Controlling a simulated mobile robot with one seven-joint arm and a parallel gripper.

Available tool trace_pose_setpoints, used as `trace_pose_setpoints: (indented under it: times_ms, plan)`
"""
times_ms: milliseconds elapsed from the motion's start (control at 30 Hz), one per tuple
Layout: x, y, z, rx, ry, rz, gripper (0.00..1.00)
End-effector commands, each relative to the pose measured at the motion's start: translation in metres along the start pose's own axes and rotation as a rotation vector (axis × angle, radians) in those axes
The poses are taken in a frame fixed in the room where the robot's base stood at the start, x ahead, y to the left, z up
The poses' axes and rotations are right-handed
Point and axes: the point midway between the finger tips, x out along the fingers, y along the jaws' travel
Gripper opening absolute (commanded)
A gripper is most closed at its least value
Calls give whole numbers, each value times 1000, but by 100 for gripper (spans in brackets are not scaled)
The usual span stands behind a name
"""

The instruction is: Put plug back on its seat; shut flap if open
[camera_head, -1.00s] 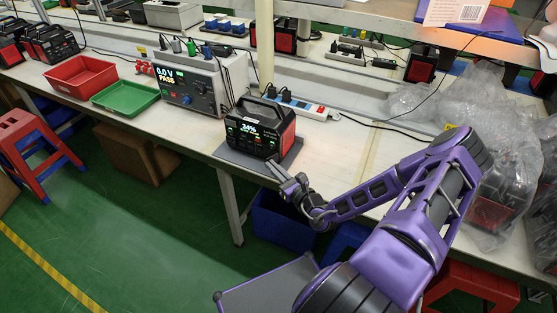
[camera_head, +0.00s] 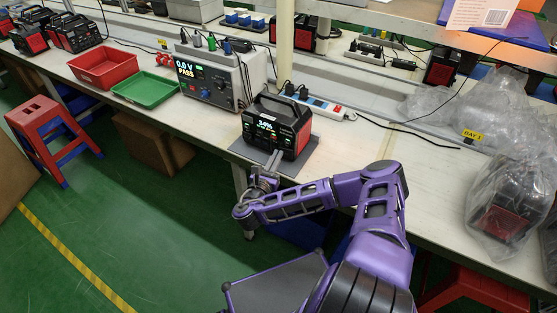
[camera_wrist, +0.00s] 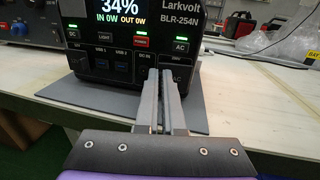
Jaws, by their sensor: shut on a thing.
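The black and red power station (camera_head: 277,124) stands upright on a grey mat (camera_head: 248,151) at the bench's front edge, its screen lit at 34%. In the wrist view its front face (camera_wrist: 100,52) shows lit DC and AC labels, USB sockets and a DC IN marking. My gripper (camera_head: 274,160) is at the lower part of this face. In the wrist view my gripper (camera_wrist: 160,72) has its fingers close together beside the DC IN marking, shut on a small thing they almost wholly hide. I cannot tell whether the fingertips touch the face. The plug's seat and any flap are not clearly visible.
A tester (camera_head: 215,78) stands left of the station, with a red tray (camera_head: 103,68) and a green tray (camera_head: 146,89) beyond. A power strip (camera_head: 321,106) and cables lie behind. A bagged unit (camera_head: 505,200) is at right. The bench between is mostly clear.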

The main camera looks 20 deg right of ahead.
Motion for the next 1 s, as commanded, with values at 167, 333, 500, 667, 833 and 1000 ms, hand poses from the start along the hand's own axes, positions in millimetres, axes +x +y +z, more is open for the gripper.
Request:
trace_pose_setpoints:
  times_ms: [167, 333, 500, 667, 833, 1000]
  plan:
    - [5, 4, 0, 5, -1, -104, 0]
    - [8, 5, 2, 4, -4, -168, 0]
    - [10, 6, 2, 4, -6, -197, 0]
    - [11, 6, 3, 4, -8, -206, 0]
    - [11, 6, 4, 5, -9, -206, 0]
    - [11, 6, 4, 5, -10, -205, 14]
